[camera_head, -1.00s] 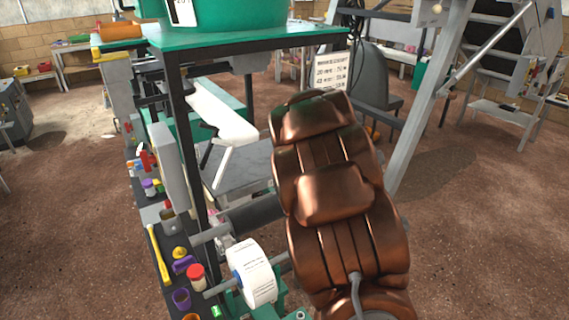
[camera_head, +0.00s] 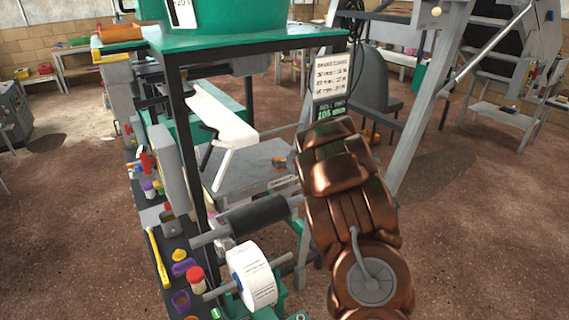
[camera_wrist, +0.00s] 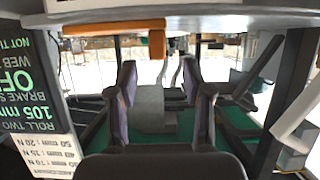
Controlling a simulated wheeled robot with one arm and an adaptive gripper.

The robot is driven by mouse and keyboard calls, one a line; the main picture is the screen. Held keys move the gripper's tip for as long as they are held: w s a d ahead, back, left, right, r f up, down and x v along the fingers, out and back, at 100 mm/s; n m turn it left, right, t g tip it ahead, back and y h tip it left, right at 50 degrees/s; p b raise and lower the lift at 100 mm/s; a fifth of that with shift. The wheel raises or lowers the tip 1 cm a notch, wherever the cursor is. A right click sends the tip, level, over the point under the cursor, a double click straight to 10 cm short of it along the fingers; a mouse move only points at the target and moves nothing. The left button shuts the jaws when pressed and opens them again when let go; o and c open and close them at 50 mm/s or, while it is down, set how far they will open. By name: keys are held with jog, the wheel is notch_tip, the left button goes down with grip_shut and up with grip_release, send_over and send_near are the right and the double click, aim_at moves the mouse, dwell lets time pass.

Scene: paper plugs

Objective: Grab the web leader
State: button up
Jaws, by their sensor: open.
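A white paper roll (camera_head: 252,274) with dark print sits on a spindle at the front of the machine in the head view. I cannot make out a separate web leader, and any loose paper end is not clear. My gripper (camera_wrist: 166,84) shows in the wrist view with two dark fingers spread apart and nothing between them. It faces the machine's frame. In the head view my copper arm hides most of the gripper; only a small grey part shows beside the arm, above the grey bed.
A dark roller (camera_head: 258,214) lies behind the paper roll. A slanted white panel (camera_head: 222,116) stands over a grey bed (camera_head: 245,168). A green-topped frame (camera_head: 240,40) rises at left. A sign (camera_head: 331,85) stands behind my arm. Brown floor (camera_head: 480,230) is open at right.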

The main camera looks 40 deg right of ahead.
aim_at(278, 158)
jog(key=shift+p+x, duration=0.65)
jog(key=shift+x, duration=0.7)
jog(key=shift+p+x, duration=0.3)
jog(key=shift+x, duration=1)
jog(key=shift+d, duration=0.15)
grip_shut()
